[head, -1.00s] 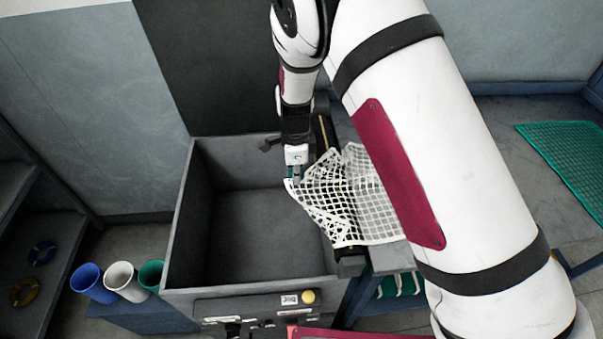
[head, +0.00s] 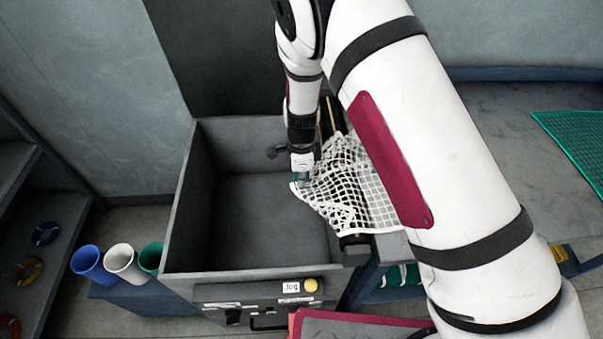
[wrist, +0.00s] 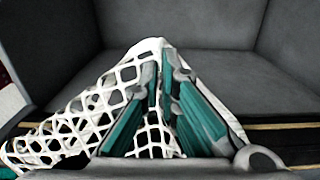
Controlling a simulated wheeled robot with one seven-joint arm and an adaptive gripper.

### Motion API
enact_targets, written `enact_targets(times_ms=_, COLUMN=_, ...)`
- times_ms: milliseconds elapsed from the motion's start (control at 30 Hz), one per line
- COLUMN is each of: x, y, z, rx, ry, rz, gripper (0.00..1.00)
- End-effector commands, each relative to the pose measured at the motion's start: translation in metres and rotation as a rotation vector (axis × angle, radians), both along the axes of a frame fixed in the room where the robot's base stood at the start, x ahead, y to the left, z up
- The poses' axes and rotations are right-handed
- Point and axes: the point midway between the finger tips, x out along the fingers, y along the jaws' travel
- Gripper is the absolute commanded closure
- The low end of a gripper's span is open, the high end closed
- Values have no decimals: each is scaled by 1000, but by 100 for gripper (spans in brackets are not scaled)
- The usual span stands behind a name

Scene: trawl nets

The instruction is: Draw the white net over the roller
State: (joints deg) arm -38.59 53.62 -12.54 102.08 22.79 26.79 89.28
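The white net (head: 345,196) lies over the dark roller (head: 331,118) along the right side of the grey bin (head: 268,221). One corner of the net is drawn out to the left, over the bin's opening. My gripper (head: 301,178) is at that corner, above the bin. In the wrist view the net (wrist: 100,113) rises to a peak at the teal fingers (wrist: 166,78), which are close together with net between them. The roller (wrist: 285,127) also shows there, with a pale stripe. My arm hides the net's right part in the head view.
A panel with a yellow button (head: 310,285) is on the bin's front. Blue (head: 92,263), white (head: 124,262) and green (head: 151,257) cups stand at the left. A green net (head: 580,145) lies far right. The bin looks empty.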

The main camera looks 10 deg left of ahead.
Motion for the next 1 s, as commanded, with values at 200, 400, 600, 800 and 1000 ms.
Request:
enact_targets(times_ms=200, x=0, y=0, z=-1, rx=0, ry=0, rz=0, gripper=100)
enact_targets(times_ms=400, x=0, y=0, z=-1, rx=0, ry=0, rz=0, gripper=73)
enact_targets(times_ms=600, x=0, y=0, z=-1, rx=0, ry=0, rz=0, gripper=71)
enact_targets(times_ms=800, x=0, y=0, z=-1, rx=0, ry=0, rz=0, gripper=48)
enact_targets(times_ms=1000, x=0, y=0, z=-1, rx=0, ry=0, rz=0, gripper=32)
